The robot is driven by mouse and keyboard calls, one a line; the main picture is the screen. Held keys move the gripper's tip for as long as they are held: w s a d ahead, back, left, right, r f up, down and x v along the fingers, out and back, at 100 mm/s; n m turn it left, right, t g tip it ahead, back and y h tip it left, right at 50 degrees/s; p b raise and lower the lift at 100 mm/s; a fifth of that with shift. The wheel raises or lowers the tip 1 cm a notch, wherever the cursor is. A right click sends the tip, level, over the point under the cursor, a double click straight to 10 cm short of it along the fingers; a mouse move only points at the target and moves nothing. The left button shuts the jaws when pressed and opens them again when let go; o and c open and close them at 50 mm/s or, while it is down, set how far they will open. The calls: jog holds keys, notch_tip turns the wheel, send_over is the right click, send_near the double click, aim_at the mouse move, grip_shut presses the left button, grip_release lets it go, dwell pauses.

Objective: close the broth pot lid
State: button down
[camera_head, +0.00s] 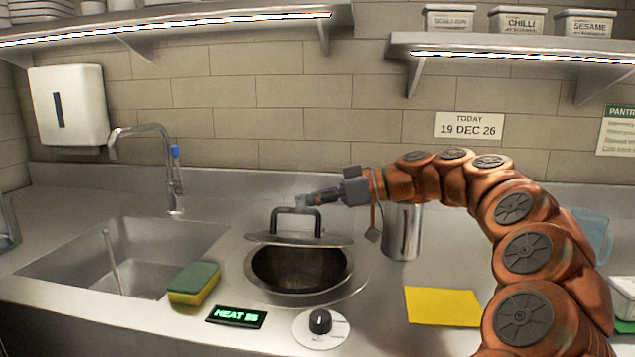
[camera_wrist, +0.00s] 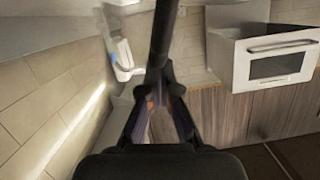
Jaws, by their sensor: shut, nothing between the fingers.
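The broth pot (camera_head: 300,297) is set into the counter, and its dark inside shows from the front. Its grey lid (camera_head: 335,241) is above the back of the opening, seen nearly edge-on, and does not cover the pot's mouth. A dark, squared handle (camera_head: 275,222) stands up from the lid. My gripper (camera_head: 303,200) is shut and empty at the top of the handle; I cannot tell if it touches. In the wrist view my gripper's fingers (camera_wrist: 158,75) come together, with a dark bar (camera_wrist: 165,28) beyond them, likely the handle.
A metal canister (camera_head: 402,235) stands right of the pot behind my arm. A sponge (camera_head: 194,283), a heat display (camera_head: 236,316) and a knob (camera_head: 320,321) are in front and left. A yellow sheet (camera_head: 443,306) lies right. The sink (camera_head: 120,260) and faucet (camera_head: 165,175) are left.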

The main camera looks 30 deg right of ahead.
aim_at(306, 240)
jog(key=f+b, duration=0.1)
jog(key=s+a+f+n+b, duration=0.1)
jog(key=b, duration=0.1)
jog(key=f+b, duration=0.1)
jog(key=b, duration=0.1)
jog(key=shift+s+a+f, duration=0.1)
jog(key=shift+s+a, duration=0.05)
jog(key=shift+s, duration=0.15)
jog(key=f+b, duration=0.1)
jog(key=b, duration=0.1)
jog(key=s+a+f+n+b, duration=0.1)
jog(key=b, duration=0.2)
jog(key=f+n+t+b, duration=0.1)
jog(key=b, duration=0.1)
jog(key=shift+s+a+f+h, duration=0.15)
jog(key=shift+s+h, duration=0.1)
jog(key=shift+h, duration=0.15)
jog(key=shift+b, duration=0.35)
